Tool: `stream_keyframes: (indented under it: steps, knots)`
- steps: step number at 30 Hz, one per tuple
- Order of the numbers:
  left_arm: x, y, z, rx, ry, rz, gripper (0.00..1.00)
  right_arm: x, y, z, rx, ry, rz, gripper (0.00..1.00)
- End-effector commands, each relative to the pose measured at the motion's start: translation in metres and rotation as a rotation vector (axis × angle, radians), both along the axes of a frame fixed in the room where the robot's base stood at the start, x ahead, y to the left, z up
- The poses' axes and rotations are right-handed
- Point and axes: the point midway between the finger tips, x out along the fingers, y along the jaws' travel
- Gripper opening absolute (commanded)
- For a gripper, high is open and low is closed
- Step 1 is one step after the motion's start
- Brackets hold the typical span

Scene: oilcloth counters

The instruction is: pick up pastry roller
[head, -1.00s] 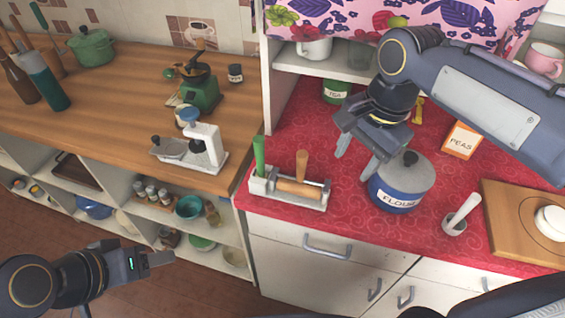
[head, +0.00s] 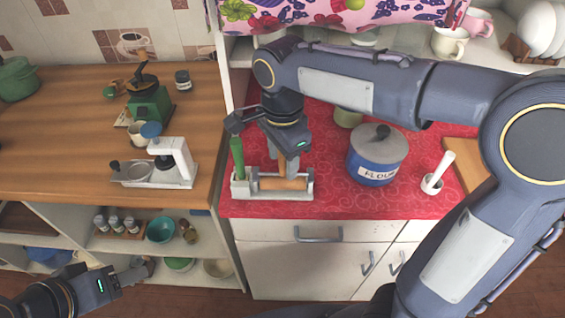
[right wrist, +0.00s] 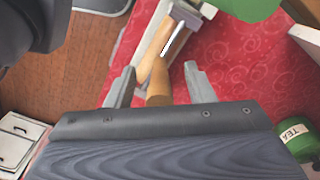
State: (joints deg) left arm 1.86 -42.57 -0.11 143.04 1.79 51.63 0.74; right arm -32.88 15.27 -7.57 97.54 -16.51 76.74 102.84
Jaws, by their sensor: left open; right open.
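The pastry roller has a wooden barrel (head: 283,184) lying across a white holder (head: 243,189) near the front left of the red counter. In the right wrist view its upright wooden handle (right wrist: 159,97) rises toward me from the barrel (right wrist: 155,68). My right gripper (head: 282,166) is above the roller, pointing down, with its jaws open. In the right wrist view the fingers (right wrist: 161,82) stand apart on either side of the handle, with visible gaps. My left gripper (head: 147,268) is open and empty, low at the left, away from the roller.
A green-handled tool (head: 237,158) stands in the holder's left end, close to my right gripper. A blue flour pot (head: 376,160) and a mortar with pestle (head: 435,178) stand to the right. A white scale (head: 172,165) is on the wooden counter.

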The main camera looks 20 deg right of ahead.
Motion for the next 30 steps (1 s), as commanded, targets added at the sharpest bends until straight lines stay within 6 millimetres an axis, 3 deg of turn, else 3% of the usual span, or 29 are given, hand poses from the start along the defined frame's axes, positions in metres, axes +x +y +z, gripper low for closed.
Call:
stream_keyframes:
  steps: [3, 11, 22, 30]
  knots:
    - [0.0, 0.0, -0.0006, 0.0, 0.0, 0.0, 0.53, -0.0001, -0.0011, -0.012, -0.001, 0.002, -0.002, 0.49]
    - [0.0, 0.0, -0.0006, 0.0, 0.0, 0.0, 0.53, 0.0001, -0.001, -0.0139, 0.0, 0.0, -0.001, 0.49]
    - [0.0, 0.0, -0.0006, 0.0, 0.0, 0.0, 0.53, 0.0001, -0.0009, -0.0135, 0.0, 0.0, -0.001, 0.0]
    - [0.0, 0.0, -0.0005, 0.0, 0.0, 0.0, 0.53, 0.0002, -0.0009, -0.0126, 0.001, -0.001, 0.0, 0.0]
